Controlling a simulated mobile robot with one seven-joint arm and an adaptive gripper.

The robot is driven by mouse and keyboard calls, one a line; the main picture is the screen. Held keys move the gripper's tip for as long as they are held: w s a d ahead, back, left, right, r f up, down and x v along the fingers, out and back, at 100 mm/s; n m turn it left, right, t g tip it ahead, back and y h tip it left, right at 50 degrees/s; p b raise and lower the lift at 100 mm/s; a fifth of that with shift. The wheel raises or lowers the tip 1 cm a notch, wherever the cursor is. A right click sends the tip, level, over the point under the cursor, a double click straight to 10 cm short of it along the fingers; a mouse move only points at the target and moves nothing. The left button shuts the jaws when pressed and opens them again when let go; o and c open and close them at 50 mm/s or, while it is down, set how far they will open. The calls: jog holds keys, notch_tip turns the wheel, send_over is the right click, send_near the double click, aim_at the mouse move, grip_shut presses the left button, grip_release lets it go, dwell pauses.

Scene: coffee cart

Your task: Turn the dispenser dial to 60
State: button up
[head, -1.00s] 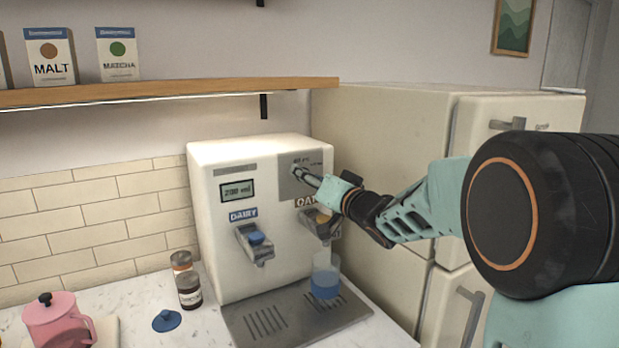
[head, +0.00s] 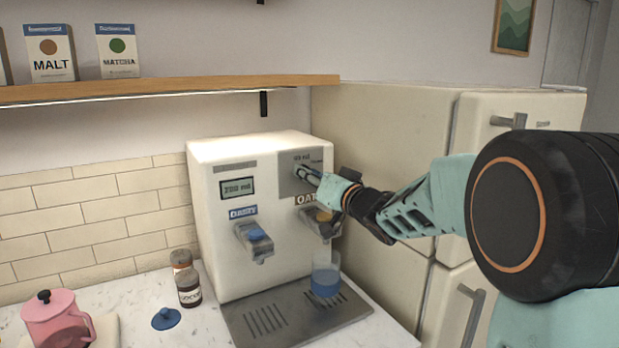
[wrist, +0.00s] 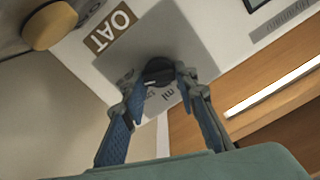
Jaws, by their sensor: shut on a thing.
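The white dispenser (head: 217,262) stands on the counter, with a grey dial panel (head: 286,186) at its upper right, above the OAT label (head: 307,199). My gripper (head: 306,174) reaches this panel from the right. In the wrist view my gripper (wrist: 160,84) has its two fingers on either side of the round black dial (wrist: 158,70), shut on it. A light pointer mark shows on the dial. The panel print is partly hidden by the fingers, and I cannot read the setting. The display (head: 238,188) seems to read 200 ml.
A cup with blue at its bottom (head: 326,280) stands on the drip tray (head: 262,322) under the oat spout (head: 318,224). The fridge (head: 385,150) stands close right.

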jog(key=n+b, duration=0.4)
jog(key=n, duration=0.3)
jog(key=shift+f, duration=0.15)
jog(key=n+b, duration=0.3)
jog(key=n, duration=0.3)
jog(key=shift+s+a+b, duration=0.1)
jog(key=shift+a+b, duration=0.05)
jog(key=shift+b, duration=0.25)
jog(key=n+b, duration=0.2)
jog(key=n, duration=0.2)
jog(key=shift+f+n+b, duration=0.1)
jog(key=shift+n+b, duration=0.2)
jog(key=shift+n, duration=0.1)
jog(key=shift+n+b, duration=1.15)
jog(key=shift+n, duration=1.15)
jog(key=o, duration=1.1)
jog(key=shift+o, duration=0.2)
